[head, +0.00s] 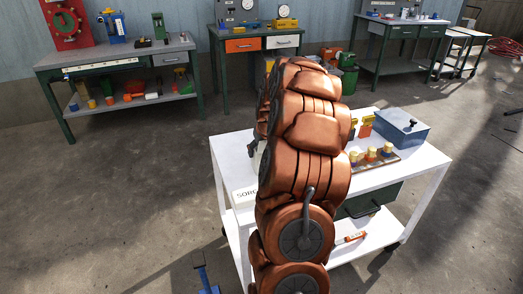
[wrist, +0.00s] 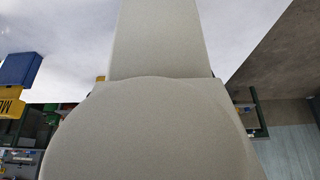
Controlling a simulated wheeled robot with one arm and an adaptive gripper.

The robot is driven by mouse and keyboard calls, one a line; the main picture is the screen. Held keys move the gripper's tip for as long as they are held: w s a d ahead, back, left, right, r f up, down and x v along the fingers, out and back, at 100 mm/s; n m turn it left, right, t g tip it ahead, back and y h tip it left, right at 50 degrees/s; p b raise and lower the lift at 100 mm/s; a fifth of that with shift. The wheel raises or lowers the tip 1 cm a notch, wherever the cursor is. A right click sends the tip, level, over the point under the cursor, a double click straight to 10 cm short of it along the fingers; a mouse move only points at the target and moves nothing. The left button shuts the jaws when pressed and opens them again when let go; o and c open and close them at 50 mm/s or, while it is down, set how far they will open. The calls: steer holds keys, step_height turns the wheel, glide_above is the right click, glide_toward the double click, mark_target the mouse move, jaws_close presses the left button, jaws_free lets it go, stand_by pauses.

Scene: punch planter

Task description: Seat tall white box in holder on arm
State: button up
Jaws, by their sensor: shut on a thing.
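A large pale off-white block, which I take to be the tall white box (wrist: 155,40), fills the middle of the wrist view, with a straight upper part. A wider rounded pale form (wrist: 150,130) lies below it, and I cannot tell whether it is part of the box. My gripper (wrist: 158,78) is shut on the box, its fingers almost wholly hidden. In the head view my copper-coloured arm covers the middle of the cart and hides the gripper; only a small pale piece (head: 257,158) shows at its left edge. I cannot make out the holder.
The white cart (head: 228,165) carries a blue box (head: 403,130), a board with several yellow-topped pegs (head: 372,156) and a white label block (head: 245,194). An orange-marked item (head: 350,238) lies on its lower shelf. Workbenches (head: 120,55) line the back wall.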

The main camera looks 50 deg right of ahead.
steer(key=o, duration=1.3)
